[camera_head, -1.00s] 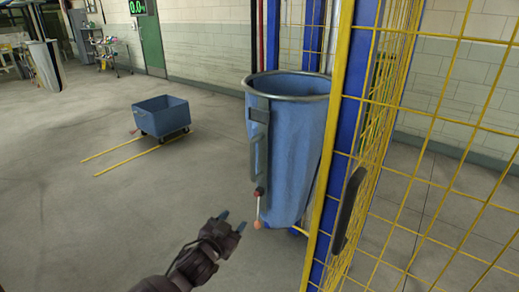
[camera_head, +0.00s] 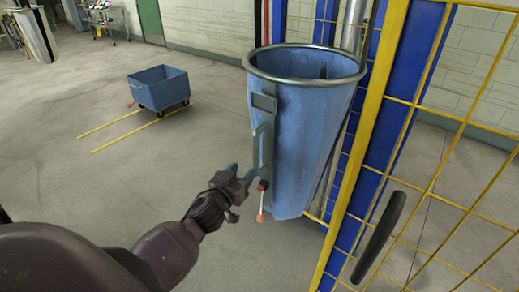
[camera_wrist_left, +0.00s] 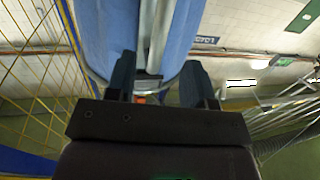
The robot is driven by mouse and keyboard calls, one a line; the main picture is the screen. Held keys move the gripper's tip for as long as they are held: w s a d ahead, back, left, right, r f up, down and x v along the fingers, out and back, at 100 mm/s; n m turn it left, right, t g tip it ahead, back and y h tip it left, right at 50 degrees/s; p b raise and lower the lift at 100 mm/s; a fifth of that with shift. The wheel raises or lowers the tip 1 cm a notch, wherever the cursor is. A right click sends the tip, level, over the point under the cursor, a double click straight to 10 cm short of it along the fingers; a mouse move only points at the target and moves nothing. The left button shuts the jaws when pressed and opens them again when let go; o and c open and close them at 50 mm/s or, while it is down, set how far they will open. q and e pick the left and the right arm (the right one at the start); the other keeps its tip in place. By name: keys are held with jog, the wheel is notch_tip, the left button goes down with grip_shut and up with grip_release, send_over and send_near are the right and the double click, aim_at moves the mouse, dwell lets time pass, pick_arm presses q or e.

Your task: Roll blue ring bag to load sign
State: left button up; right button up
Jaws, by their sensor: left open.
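The blue ring bag (camera_head: 305,140) is a tall blue sack with a grey metal ring at its top. It stands upright beside the yellow-edged cage, with a grey handle bar (camera_head: 265,150) down its left side. My left gripper (camera_head: 241,172) is open just left of the lower handle. In the left wrist view the bag (camera_wrist_left: 115,25) and handle bar (camera_wrist_left: 155,40) lie ahead, between the lines of my two blue fingertips (camera_wrist_left: 160,80). I cannot tell if they touch. Small upside-down lettering (camera_wrist_left: 205,40) shows on the wall there, too small to read surely. My right gripper is not in view.
A yellow mesh cage (camera_head: 440,120) with blue posts and a black handle (camera_head: 378,237) stands close on the right. A blue cart (camera_head: 159,89) sits by yellow floor lines (camera_head: 125,138) at the left. Grey floor between is clear. A green door (camera_head: 151,18) is at the back.

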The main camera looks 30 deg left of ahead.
aim_at(254, 157)
pick_arm(q)
jog(key=w, duration=0.3)
jog(key=w+a, duration=0.1)
jog(key=w, duration=0.6)
jog(key=shift+w+a+f+p, duration=0.1)
jog(key=shift+w+a+p, duration=0.1)
jog(key=shift+w+p, duration=0.2)
grip_shut()
